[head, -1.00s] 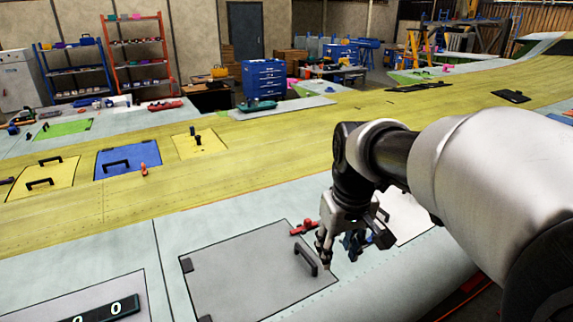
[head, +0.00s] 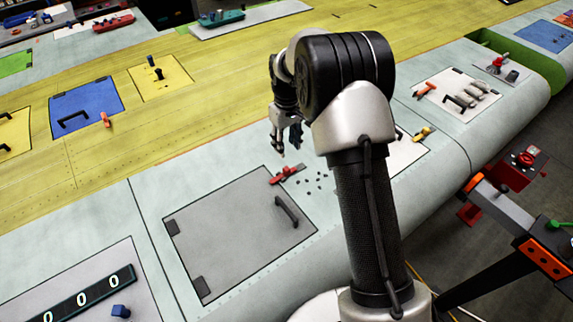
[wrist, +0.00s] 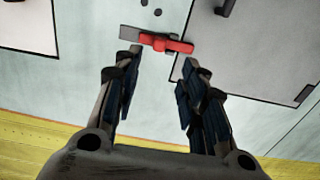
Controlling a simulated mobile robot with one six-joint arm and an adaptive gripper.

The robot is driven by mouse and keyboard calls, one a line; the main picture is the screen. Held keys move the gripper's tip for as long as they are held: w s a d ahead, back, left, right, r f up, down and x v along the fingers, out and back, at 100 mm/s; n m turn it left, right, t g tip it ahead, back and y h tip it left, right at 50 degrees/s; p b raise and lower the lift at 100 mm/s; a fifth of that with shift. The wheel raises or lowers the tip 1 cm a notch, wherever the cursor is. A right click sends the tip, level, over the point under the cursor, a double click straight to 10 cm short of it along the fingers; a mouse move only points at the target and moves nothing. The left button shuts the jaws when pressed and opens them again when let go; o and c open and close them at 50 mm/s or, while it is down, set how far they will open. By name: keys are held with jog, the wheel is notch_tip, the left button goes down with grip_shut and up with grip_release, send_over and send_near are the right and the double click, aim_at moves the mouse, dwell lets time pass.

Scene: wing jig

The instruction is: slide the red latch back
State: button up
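The red latch (head: 287,174) sits at the upper right corner of the grey hatch panel (head: 240,235), on the pale wing skin. In the wrist view the red latch (wrist: 165,44) lies across the edge of the grey panel (wrist: 245,50), with a dark grey plate at its left end. My gripper (head: 287,150) hangs above and behind the latch in the head view. In the wrist view my gripper (wrist: 158,75) has its two fingers apart, with the latch just beyond the tips and nothing between them.
A black handle (head: 287,212) stands on the grey panel. Several small dark dots (head: 315,183) mark the skin beside the latch. A white panel (head: 405,150) with a yellow latch (head: 422,134) is to the right. A red-topped stand (head: 520,165) is farther right.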

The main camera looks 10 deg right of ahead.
aim_at(287, 168)
notch_tip(287, 168, down, 12)
jog(key=shift+w+r, duration=0.1)
jog(key=shift+r, duration=0.1)
jog(key=shift+c, duration=0.2)
grip_shut()
dwell(0.3)
dwell(0.4)
